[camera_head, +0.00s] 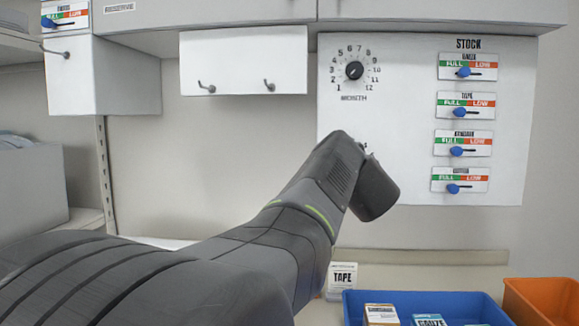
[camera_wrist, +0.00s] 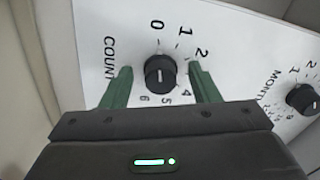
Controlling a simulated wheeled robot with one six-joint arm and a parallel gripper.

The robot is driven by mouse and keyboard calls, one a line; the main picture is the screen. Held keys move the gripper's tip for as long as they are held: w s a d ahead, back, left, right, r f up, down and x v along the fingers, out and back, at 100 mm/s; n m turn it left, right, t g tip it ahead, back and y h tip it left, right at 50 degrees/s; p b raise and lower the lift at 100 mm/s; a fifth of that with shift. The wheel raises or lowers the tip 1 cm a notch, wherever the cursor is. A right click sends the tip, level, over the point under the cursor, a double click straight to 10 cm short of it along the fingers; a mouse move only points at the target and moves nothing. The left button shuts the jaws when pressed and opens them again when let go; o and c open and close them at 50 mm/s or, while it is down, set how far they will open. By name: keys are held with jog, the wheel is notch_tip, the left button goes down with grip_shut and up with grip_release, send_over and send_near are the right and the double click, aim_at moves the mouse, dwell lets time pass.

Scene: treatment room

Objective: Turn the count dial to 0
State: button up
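The count dial (camera_wrist: 160,75) is a black round knob on a white panel, with the word COUNT to its left and the figures 0, 1, 2, 4, 5 and 6 readable around it. The 0 is above the knob in the wrist view. A short white mark shows on the knob's face, but I cannot tell which figure it points to. My gripper (camera_wrist: 161,70) is open, with one green finger on each side of the knob and visible gaps between. In the head view my arm hides the count dial and my gripper's fingers.
The month dial (camera_head: 354,71) is on the same white panel, and it also shows at the right in the wrist view (camera_wrist: 302,98). Several STOCK sliders with blue knobs (camera_head: 463,72) line the panel's right side. A blue bin (camera_head: 352,303) and an orange bin (camera_head: 545,298) stand below.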

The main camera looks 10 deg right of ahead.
jog(key=b+v, duration=0.1)
jog(key=v, duration=1.3)
jog(key=shift+b, duration=0.3)
jog(key=shift+w, duration=0.1)
jog(key=p+x, duration=0.1)
jog(key=x, duration=1.2)
jog(key=shift+w+p, duration=0.3)
jog(key=shift+w, duration=0.1)
jog(key=shift+s+d, duration=0.1)
jog(key=shift+s, duration=0.05)
jog(key=b+v, duration=0.2)
jog(key=v, duration=1.2)
jog(key=w+d+m+p, duration=0.4)
jog(key=w+m+p, duration=0.9)
jog(key=m+p, duration=0.5)
jog(key=shift+w+r, duration=0.3)
jog(key=shift+w, duration=0.05)
